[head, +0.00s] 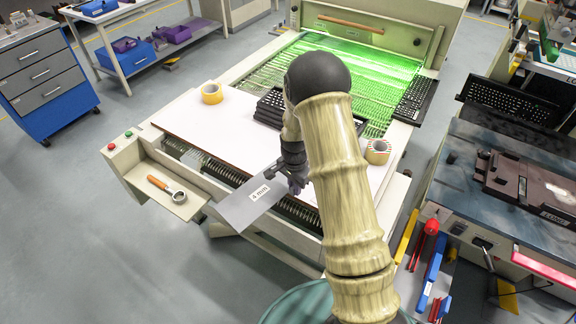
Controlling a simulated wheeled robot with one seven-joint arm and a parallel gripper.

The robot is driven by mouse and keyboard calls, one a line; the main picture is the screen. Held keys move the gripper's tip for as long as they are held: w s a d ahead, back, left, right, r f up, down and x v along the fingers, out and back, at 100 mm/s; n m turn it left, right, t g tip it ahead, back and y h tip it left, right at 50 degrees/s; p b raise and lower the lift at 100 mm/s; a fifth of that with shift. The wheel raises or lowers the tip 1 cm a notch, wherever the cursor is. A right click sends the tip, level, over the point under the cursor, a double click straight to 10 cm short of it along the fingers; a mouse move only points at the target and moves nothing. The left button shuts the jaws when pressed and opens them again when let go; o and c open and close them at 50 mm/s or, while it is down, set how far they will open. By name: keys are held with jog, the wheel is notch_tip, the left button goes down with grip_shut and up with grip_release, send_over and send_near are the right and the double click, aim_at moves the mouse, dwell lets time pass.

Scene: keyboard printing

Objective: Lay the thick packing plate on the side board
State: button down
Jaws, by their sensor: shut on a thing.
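A thin grey plate (240,208) with a "4 mm" label is held in my gripper (275,174), which is shut on its upper right edge. The plate hangs over the front edge of the machine, slightly tilted in the picture. A cream side board (160,168) sticks out at the machine's front left. A round magnifier with a wooden handle (163,187) lies on it. The plate is to the right of this board and apart from it. My arm hides part of the machine's middle.
A large white sheet (215,125) covers the machine's front bed, with a yellow tape roll (211,93), black keyboard parts (268,107) and another tape roll (378,152) on it. A tool bench (470,185) stands right.

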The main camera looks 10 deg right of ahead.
jog(key=w+m, duration=0.1)
jog(key=m, duration=0.1)
jog(key=w+r+m, duration=0.1)
jog(key=m, duration=0.2)
jog(key=w+m, duration=0.1)
jog(key=m, duration=0.1)
jog(key=shift+a+r+m, duration=0.15)
jog(key=shift+r+m, duration=0.15)
jog(key=shift+r, duration=0.05)
jog(key=m, duration=0.2)
jog(key=w+m, duration=0.1)
jog(key=shift+w+a+r+m, duration=0.1)
jog(key=shift+w+r+m, duration=0.05)
jog(key=shift+r+m, duration=0.25)
jog(key=m, duration=0.1)
jog(key=w+m, duration=0.1)
jog(key=r+m, duration=0.1)
jog(key=m, duration=0.1)
jog(key=shift+w+a, duration=0.2)
jog(key=shift+w, duration=0.05)
jog(key=shift+f, duration=0.15)
notch_tip(320, 180, down, 4)
jog(key=b, duration=0.3)
jog(key=shift+f, duration=0.15)
jog(key=shift+f+b, duration=0.55)
jog(key=shift+f, duration=1.1)
